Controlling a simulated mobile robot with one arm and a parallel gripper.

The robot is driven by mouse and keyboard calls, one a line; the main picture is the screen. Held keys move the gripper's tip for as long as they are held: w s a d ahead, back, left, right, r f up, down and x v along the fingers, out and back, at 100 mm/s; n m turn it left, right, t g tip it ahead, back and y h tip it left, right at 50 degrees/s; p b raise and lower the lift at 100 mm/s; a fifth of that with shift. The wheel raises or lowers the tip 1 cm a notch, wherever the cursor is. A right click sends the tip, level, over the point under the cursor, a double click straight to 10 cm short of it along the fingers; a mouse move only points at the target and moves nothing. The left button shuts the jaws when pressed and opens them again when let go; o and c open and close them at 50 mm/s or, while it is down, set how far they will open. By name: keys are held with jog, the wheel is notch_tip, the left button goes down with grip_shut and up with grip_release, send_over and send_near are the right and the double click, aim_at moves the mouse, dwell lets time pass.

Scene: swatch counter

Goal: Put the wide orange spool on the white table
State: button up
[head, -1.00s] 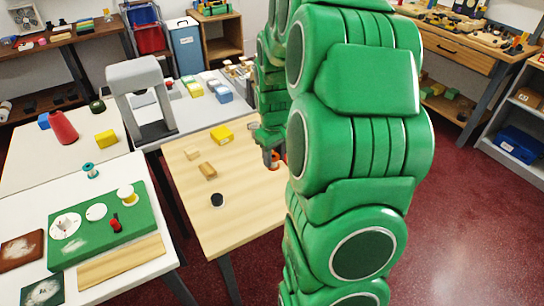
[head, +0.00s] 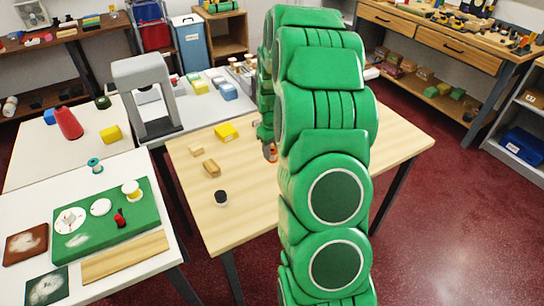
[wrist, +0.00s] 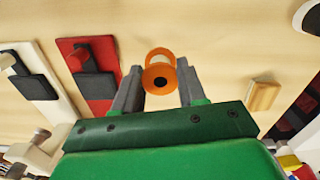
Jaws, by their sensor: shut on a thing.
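The wide orange spool (wrist: 149,79) is between the two fingers of my gripper (wrist: 158,72) in the wrist view. Its round flange and dark centre hole face the camera. My gripper is shut on it. In the head view, my gripper (head: 267,146) and a small part of the orange spool (head: 272,155) show at the left edge of my green arm, over the light wood table (head: 245,195). My arm hides the rest. A white table (head: 25,190) stands at the left, carrying a green board, with another white-topped table (head: 75,155) behind it.
A yellow block (head: 226,132), wooden blocks (head: 211,168) and a black-topped cylinder (head: 221,198) stand on the wood table. A teal spool (head: 95,165) and a green board (head: 105,232) occupy the front white table. A grey arch (head: 145,95) stands behind.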

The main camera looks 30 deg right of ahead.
aim_at(272, 156)
jog(key=shift+w+d+f, duration=0.15)
jog(key=shift+w+f, duration=0.3)
jog(key=shift+f, duration=1.65)
jog(key=o, duration=1.1)
jog(key=shift+f, duration=0.15)
